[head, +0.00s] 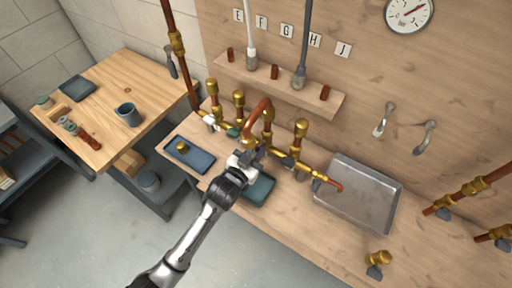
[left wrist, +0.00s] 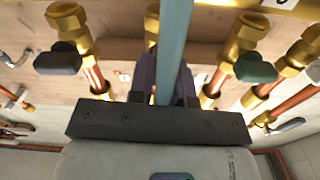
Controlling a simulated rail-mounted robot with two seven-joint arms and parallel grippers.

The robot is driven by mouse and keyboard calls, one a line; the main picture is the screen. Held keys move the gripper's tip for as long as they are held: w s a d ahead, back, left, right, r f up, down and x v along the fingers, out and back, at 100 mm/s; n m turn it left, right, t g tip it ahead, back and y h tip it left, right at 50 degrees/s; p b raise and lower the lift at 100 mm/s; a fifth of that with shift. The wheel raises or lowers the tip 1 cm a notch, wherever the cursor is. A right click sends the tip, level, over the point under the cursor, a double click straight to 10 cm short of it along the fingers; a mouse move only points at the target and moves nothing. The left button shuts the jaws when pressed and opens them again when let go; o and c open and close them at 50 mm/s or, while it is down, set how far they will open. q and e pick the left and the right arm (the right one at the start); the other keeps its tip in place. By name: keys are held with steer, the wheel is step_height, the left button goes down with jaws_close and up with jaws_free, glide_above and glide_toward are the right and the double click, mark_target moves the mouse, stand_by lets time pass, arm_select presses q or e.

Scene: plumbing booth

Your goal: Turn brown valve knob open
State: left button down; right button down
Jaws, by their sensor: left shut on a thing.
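A row of brass valves with copper pipes runs along the workbench in the head view. My left gripper (head: 249,156) reaches in at the middle valve of this row, with its jaws closed on a knob there. The left wrist view shows its fingers (left wrist: 165,88) pointing at the valves. The gripped brown valve knob is hidden by the fingers and a teal bar (left wrist: 174,40), so its colour and angle cannot be made out. Beside it are a green knob (left wrist: 255,68) and a dark grey knob (left wrist: 58,62). My right gripper is not in view.
A metal tray (head: 357,192) lies right of the valves and a blue tray (head: 190,155) left of them. A small shelf (head: 282,88) is on the wall behind. A wooden side table (head: 125,75) with a cup (head: 128,115) stands at the left.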

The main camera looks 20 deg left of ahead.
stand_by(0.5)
arm_select(q)
steer(key=c, duration=1.1)
jaws_free()
steer(key=shift+o, duration=0.2)
